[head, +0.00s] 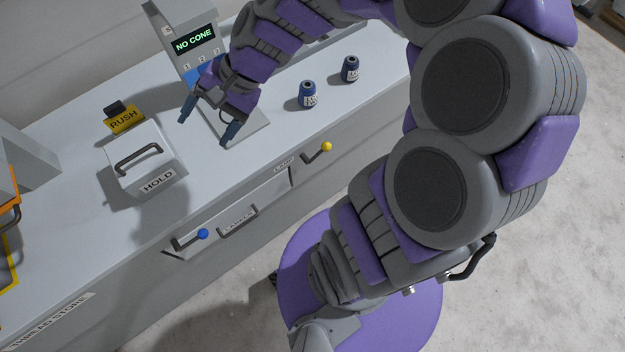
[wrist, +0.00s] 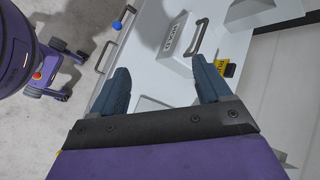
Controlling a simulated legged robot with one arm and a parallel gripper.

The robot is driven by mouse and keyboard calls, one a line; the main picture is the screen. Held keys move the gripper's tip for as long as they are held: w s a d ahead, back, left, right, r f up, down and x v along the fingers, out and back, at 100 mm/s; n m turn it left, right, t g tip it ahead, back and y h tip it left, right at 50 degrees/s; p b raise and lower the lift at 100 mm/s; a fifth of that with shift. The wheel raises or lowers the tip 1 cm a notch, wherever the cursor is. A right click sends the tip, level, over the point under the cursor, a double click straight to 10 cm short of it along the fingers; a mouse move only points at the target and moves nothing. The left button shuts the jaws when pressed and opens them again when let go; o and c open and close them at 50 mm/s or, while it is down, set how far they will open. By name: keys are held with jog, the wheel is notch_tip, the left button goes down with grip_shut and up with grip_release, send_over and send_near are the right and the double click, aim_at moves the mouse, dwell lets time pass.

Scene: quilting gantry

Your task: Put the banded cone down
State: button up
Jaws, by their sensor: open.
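My gripper (head: 205,130) is open in the head view, with its two dark blue fingers pointing down beside the display stand (head: 187,40), over its pale base plate. In the wrist view the fingers (wrist: 160,70) are spread and nothing shows between them. Two dark blue cones with pale markings stand upright on the counter to the right: a nearer cone (head: 308,96) and a farther cone (head: 350,70). I cannot tell which, if either, is the banded cone. The stand's screen reads "NO CONE".
A white box marked HOLD (head: 148,168) with a dark handle stands left of my gripper, with a yellow RUSH sign (head: 124,118) behind it. The counter's front carries a blue-knobbed lever (head: 202,234) and a yellow-knobbed lever (head: 326,147). An orange-edged object (head: 8,205) is at far left.

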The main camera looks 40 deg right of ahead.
jog(key=s+d+n+g+h, duration=0.1)
jog(key=s+d+n+h, duration=0.1)
jog(key=s, duration=0.5)
jog(key=s+d+n+g+h, duration=0.1)
jog(key=s+d+n+h, duration=0.2)
jog(key=s, duration=0.4)
jog(key=s+d+f+n+g+h, duration=0.1)
jog(key=s+d+n+h, duration=0.2)
jog(key=s, duration=0.4)
jog(key=shift+d+n, duration=0.4)
jog(key=shift+d, duration=0.1)
